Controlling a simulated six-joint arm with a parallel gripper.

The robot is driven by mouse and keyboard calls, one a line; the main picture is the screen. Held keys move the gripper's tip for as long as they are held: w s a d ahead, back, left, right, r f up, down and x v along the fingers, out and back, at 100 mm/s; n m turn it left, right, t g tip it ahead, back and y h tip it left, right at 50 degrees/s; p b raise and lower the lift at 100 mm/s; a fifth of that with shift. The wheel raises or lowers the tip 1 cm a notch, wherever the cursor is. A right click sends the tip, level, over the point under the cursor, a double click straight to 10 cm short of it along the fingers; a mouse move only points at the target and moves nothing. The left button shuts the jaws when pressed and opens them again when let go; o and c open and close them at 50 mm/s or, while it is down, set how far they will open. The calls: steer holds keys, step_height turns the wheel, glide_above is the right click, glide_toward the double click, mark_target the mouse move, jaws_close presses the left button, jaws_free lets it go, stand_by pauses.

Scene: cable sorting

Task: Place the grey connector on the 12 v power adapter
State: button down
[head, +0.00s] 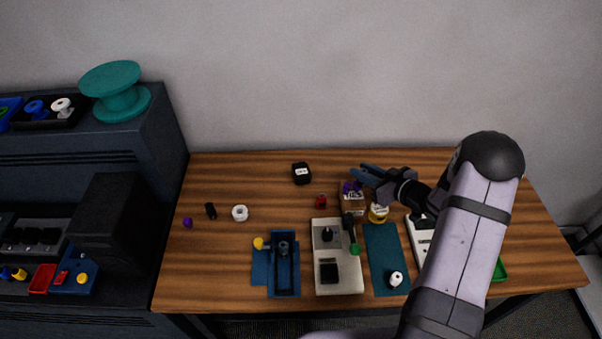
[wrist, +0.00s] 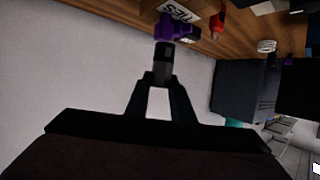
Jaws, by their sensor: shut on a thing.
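My gripper (head: 370,174) is over the back right of the table, close to a small box with purple pieces. In the wrist view my gripper (wrist: 160,80) has its fingertips closed on a small dark grey piece (wrist: 163,58), which looks like the grey connector. That piece is not clear in the head view. A black block with a white label (head: 301,173) stands at the back of the table, left of the gripper. It looks like the power adapter, but its label is too small to read.
The small box (head: 354,206) holds purple pieces (wrist: 175,28) beyond the held piece. A red piece (head: 321,202) lies between box and black block. The back left is mostly free.

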steer(key=w+m+h+b, duration=0.1)
steer(key=w+b, duration=0.2)
steer(key=w, duration=0.3)
step_height(320, 180, up, 2)
steer(key=m+t+h+b, duration=0.2)
steer(key=h+b, duration=0.1)
steer(key=b, duration=0.9)
glide_above(301, 170)
steer(key=shift+f+p, duration=0.9)
steer(key=shift+f, duration=4)
steer(key=shift+f, duration=0.15)
steer(key=c, duration=1.5)
jaws_free()
steer(key=shift+c, duration=0.2)
